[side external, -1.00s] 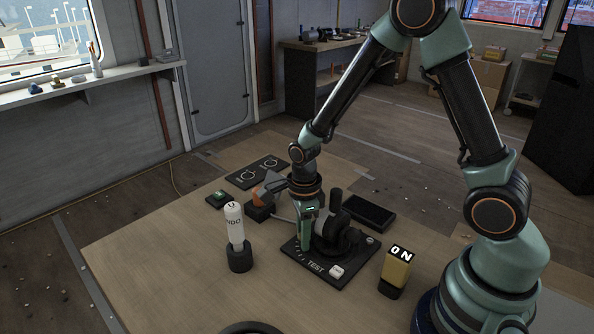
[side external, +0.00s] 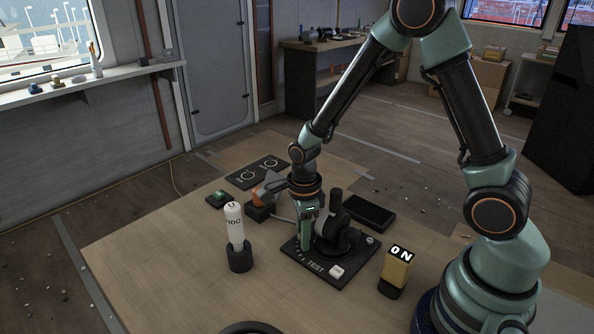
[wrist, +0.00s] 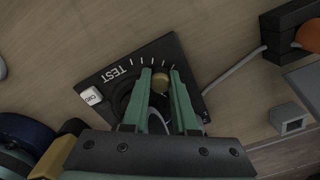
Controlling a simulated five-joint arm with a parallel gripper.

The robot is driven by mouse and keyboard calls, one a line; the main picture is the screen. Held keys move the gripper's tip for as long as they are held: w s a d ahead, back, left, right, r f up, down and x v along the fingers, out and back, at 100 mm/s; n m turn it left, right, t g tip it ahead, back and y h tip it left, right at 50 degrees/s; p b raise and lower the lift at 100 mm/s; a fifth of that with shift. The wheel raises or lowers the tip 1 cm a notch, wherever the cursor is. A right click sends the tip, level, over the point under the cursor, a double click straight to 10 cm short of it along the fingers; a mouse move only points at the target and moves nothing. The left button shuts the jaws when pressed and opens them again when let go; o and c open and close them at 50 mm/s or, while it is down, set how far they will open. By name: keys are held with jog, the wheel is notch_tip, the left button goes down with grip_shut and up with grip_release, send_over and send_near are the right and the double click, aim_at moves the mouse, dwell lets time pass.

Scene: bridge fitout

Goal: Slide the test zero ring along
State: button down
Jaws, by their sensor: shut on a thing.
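The TEST panel (side external: 318,270) is a black plate lying on the wooden table, with a row of white tick marks along one edge. It also shows in the wrist view (wrist: 108,86). A dark ring (wrist: 122,100) sits on it, largely hidden behind my fingers. A round brass-coloured knob (wrist: 160,82) stands at the ring's edge near the tick marks. My gripper (wrist: 161,72) is down at the panel, its two green fingers on either side of the knob and shut on it. In the side view my gripper (side external: 306,246) hides the knob and part of the ring.
A white cylinder in a dark base (side external: 239,258) stands left of the panel, and a yellow ON block (side external: 394,273) right of it. A white button (wrist: 91,96) is on the panel. A black tray (side external: 368,211) and an orange-topped device (side external: 262,196) lie behind. The front left table is clear.

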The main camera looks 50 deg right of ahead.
dwell(0.4)
jog(key=shift+s+a+n, duration=0.35)
jog(key=shift+s+n, duration=0.15)
jog(key=shift+n, duration=0.6)
jog(key=c, duration=0.7)
grip_release()
notch_tip(320, 180, up, 12)
jog(key=shift+r, duration=0.1)
